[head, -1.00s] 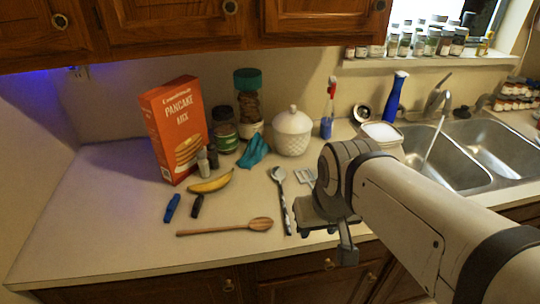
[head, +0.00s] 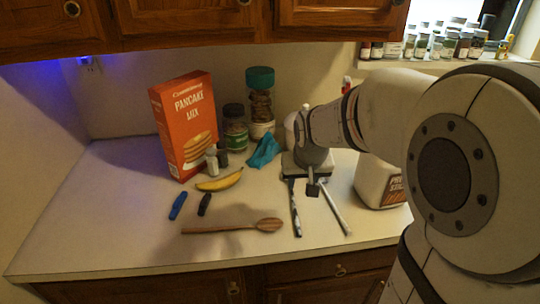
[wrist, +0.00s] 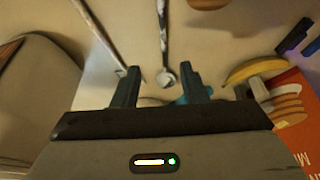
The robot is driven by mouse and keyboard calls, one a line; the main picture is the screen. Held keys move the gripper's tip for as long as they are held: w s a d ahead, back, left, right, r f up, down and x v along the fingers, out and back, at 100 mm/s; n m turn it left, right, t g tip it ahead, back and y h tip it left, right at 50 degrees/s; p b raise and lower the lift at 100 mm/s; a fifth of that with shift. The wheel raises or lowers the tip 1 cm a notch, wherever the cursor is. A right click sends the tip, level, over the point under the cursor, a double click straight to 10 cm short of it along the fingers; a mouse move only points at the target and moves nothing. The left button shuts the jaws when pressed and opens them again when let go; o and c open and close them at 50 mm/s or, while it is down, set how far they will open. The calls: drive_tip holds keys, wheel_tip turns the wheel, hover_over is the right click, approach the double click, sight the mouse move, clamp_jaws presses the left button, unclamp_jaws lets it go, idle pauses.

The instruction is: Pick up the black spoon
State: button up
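The black spoon, with a dark mottled handle (head: 295,212), lies on the counter, handle toward the front edge. My gripper hides its bowl end in the head view. In the wrist view the spoon (wrist: 163,40) runs down the middle, its grey bowl end appearing between the fingertips. My gripper (head: 310,180) is above the counter over the spoon's far part. In the wrist view my gripper (wrist: 160,85) is open, with nothing held between its fingers.
A pale-handled utensil (head: 335,208) lies close right of the spoon; a wooden spoon (head: 235,227) lies left. A banana (head: 219,181), teal cloth (head: 264,150) and pancake mix box (head: 184,130) are behind left. A white container (head: 378,184) stands right. The front-left counter is clear.

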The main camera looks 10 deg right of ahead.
approach(293, 194)
drive_tip(key=shift+w+a+f+b, duration=0.15)
drive_tip(key=shift+w+a+b, duration=0.2)
drive_tip(key=shift+a+b, duration=0.1)
drive_tip(key=x, duration=0.2)
drive_tip(key=p+x, duration=0.1)
drive_tip(key=x, duration=0.4)
drive_tip(key=shift+d+f, duration=0.3)
drive_tip(key=shift+d, duration=0.1)
drive_tip(key=shift+s, duration=0.1)
clamp_jaws()
